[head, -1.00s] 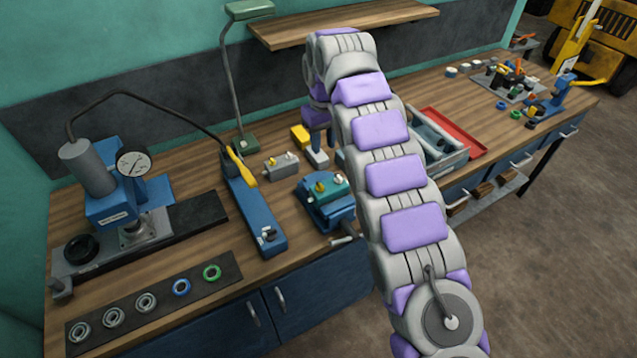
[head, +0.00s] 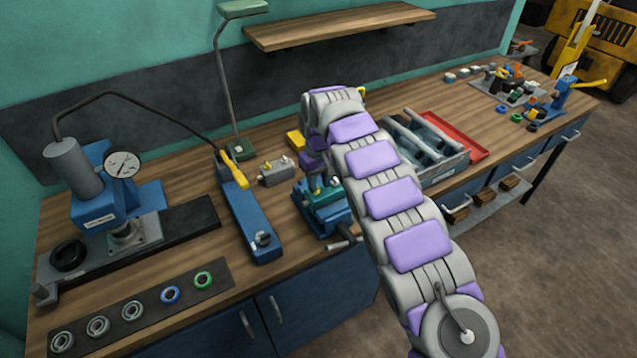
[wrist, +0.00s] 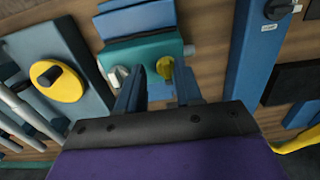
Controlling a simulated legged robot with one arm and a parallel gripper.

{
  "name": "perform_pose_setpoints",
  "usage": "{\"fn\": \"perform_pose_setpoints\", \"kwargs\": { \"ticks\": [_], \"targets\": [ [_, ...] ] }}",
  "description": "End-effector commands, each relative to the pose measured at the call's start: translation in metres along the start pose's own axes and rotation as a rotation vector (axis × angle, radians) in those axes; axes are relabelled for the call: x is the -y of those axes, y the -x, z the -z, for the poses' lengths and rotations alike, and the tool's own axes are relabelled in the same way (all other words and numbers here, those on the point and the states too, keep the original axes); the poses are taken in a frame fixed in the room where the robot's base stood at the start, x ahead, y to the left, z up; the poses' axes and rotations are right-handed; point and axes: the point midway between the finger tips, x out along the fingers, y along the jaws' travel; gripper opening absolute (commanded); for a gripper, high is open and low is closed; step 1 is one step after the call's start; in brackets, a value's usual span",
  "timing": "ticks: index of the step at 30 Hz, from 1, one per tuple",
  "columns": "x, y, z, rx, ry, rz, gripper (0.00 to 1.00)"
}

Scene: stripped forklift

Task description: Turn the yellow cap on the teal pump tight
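The teal pump (head: 324,196) is clamped in a blue vise (head: 328,217) on the bench, partly hidden by my arm in the head view. In the wrist view the teal pump (wrist: 148,52) lies just beyond my fingers. Its yellow cap (wrist: 166,68) shows between the two fingertips, closer to the right finger. A silver fitting (wrist: 118,76) sits left of it, outside the left finger. My gripper (wrist: 156,80) is open and points down at the pump. I cannot tell whether a finger touches the cap. The cap is not clear in the head view.
A grey valve block (head: 276,173) and a long blue tool with a yellow lever (head: 250,215) stand left of the vise. A grey tray of cylinders (head: 425,150) and a red tray (head: 462,140) are to the right. A vise handle (head: 344,243) sticks out in front.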

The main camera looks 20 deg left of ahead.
Motion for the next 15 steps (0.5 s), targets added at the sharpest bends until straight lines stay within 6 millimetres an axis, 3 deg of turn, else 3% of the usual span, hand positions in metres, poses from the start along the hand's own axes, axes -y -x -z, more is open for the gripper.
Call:
{"fn": "perform_pose_setpoints", "kwargs": {
  "ticks": [9,15],
  "targets": [
    [0.0019,-0.0027,0.0012,0.001,0.002,0.0,0.35],
    [-0.0016,-0.002,-0.0031,0.0,0.002,0.005,0.16]
  ]
}}
